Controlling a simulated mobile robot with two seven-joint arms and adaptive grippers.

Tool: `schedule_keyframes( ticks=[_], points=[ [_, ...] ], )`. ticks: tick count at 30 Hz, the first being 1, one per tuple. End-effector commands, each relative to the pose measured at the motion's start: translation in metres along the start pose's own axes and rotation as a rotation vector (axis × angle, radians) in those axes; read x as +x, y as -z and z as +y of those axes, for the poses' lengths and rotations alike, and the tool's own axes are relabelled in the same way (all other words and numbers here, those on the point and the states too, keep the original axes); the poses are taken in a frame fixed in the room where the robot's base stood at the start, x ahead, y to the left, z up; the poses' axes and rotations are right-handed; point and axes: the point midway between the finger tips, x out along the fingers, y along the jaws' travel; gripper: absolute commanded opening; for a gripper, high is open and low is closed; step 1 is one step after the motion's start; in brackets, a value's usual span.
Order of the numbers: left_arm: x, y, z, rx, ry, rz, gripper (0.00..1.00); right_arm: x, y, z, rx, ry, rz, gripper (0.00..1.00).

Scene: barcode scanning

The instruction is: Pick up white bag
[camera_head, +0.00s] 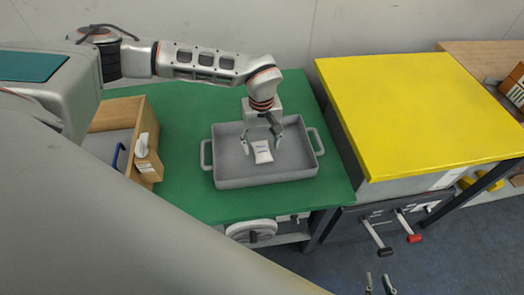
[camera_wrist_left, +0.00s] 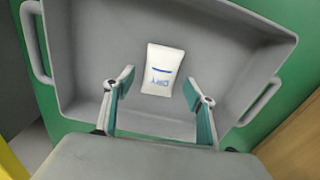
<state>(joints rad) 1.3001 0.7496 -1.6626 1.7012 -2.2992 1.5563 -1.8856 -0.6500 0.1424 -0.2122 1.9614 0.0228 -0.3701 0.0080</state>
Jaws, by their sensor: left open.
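The white bag (camera_head: 262,152) lies flat in the grey tray (camera_head: 270,180) on the green table. In the left wrist view the bag (camera_wrist_left: 161,70) shows blue print, and it lies ahead of and between my fingertips. My left gripper (camera_head: 262,142) is open above the tray, with its fingers on either side of the bag; the left wrist view shows the same open fingers (camera_wrist_left: 160,88). It does not hold the bag. My right gripper (camera_head: 379,284) shows only its fingertips at the bottom edge, apart and empty.
The tray has raised walls and a handle at each end. A wooden box (camera_head: 120,135) with a white object on its edge stands left of the tray. A yellow-topped block (camera_head: 415,110) stands to the right. Green table surface (camera_head: 185,190) is bare around the tray.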

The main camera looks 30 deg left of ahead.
Motion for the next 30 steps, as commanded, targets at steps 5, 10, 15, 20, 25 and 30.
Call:
schedule_keyframes(
  ticks=[5, 10, 15, 20, 25, 30],
  points=[
    [0.0146, 0.0000, 0.0001, 0.000, -0.001, 0.000, 0.56, 0.0009, 0.0069, 0.0024, -0.002, -0.004, 0.013, 0.24],
    [0.0147, 0.0004, 0.0002, 0.000, -0.001, 0.001, 0.56, 0.0010, 0.0080, 0.0027, -0.002, -0.005, 0.014, 0.24],
    [0.0146, 0.0003, 0.0001, 0.000, -0.001, 0.001, 0.24, 0.0012, 0.0071, 0.0024, -0.001, -0.005, 0.013, 0.24],
    [0.0145, 0.0004, 0.0001, 0.000, -0.001, 0.001, 0.14, 0.0014, 0.0063, 0.0020, 0.000, -0.005, 0.011, 0.24],
    [0.0143, 0.0004, 0.0000, 0.000, -0.001, 0.001, 0.14, 0.0015, 0.0059, 0.0020, 0.001, -0.005, 0.011, 0.24],
    [0.0084, 0.0006, 0.0003, 0.000, -0.002, 0.001, 0.14, 0.0011, 0.0066, 0.0021, 0.001, -0.005, 0.011, 0.24]
  ],
)
